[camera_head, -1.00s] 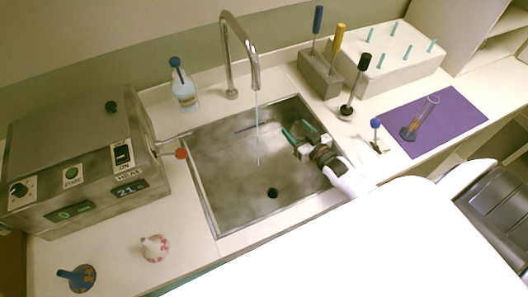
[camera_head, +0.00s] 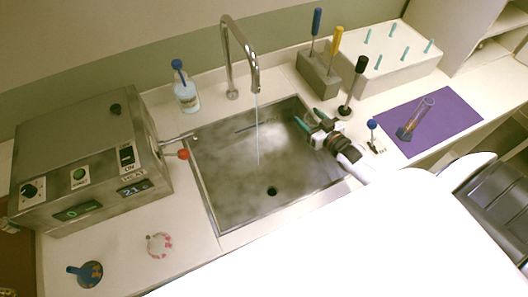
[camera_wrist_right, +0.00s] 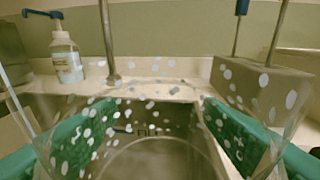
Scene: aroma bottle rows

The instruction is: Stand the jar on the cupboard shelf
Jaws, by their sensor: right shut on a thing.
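My right gripper (camera_head: 312,124) is over the back right part of the sink, its green fingers apart around a clear glass jar. In the right wrist view the jar (camera_wrist_right: 152,150) is see-through with white spots, and a round rim shows low between the fingers. The jar is hard to make out in the head view, and I cannot tell its tilt. The cupboard (camera_head: 470,28) stands at the far right back, with its open shelf (camera_head: 503,46) partly cut off by the picture's edge. My left gripper is not in view.
The sink (camera_head: 225,165) has a tall tap (camera_head: 228,60) with water running. A tool block (camera_head: 318,78), a black-topped tool (camera_head: 360,68) and a pegged white rack (camera_head: 390,60) stand near my gripper. A tube rests on the purple mat (camera_head: 455,118). A soap bottle (camera_head: 186,94) stands left.

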